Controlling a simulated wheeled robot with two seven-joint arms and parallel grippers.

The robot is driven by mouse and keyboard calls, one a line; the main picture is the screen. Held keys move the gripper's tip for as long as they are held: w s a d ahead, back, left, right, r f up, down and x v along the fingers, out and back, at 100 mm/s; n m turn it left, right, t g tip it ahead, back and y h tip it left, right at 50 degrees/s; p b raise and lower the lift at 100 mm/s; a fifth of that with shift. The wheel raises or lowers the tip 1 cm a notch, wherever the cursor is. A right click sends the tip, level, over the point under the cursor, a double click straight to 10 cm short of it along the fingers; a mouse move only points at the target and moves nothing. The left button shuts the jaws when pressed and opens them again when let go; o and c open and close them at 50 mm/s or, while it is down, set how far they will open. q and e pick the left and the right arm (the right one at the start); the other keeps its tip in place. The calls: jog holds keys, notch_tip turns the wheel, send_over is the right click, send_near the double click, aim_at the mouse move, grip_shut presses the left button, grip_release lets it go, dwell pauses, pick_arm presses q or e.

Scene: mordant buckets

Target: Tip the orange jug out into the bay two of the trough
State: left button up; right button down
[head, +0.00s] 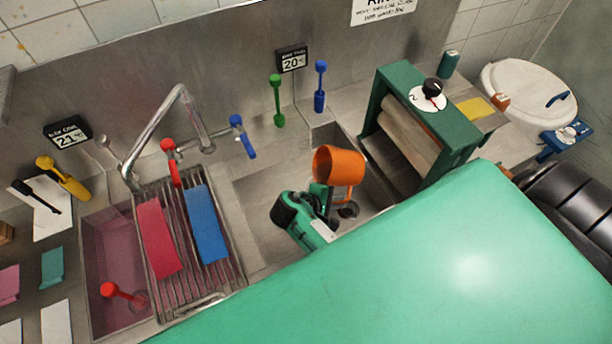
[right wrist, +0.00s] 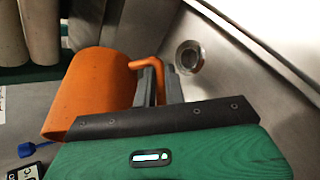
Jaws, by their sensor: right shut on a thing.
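The orange jug (head: 345,166) is in my right gripper (head: 322,196), which is shut on its handle, above the grey right-hand bay of the trough (head: 258,205). In the head view the jug is tilted, with its mouth towards the left. No liquid or stream shows at its mouth. The right wrist view shows the jug's side (right wrist: 92,92) and its handle between the fingers of my right gripper (right wrist: 158,85). A round drain (head: 348,210) lies in the bay floor below. The left bay (head: 108,240) holds pinkish liquid. My left gripper is not in view.
A rack (head: 186,270) with red and blue cloths stands left of the grey bay. A tap (head: 180,92) arches behind it. A green-framed roller wringer (head: 395,68) stands close on the jug's right. My green arm covers the lower right.

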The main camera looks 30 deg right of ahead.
jog(key=shift+r+h+p, duration=0.3)
jog(key=shift+h+p, duration=0.3)
jog(key=shift+h, duration=0.1)
dwell(1.2)
jog(key=shift+w+a+r+h+p, duration=0.25)
jog(key=shift+a+h+p, duration=0.25)
jog(key=shift+h, duration=0.3)
dwell(1.3)
jog(key=shift+r+g+h+p, duration=0.3)
jog(key=shift+r+h, duration=0.1)
jog(key=shift+h, duration=0.4)
dwell(1.0)
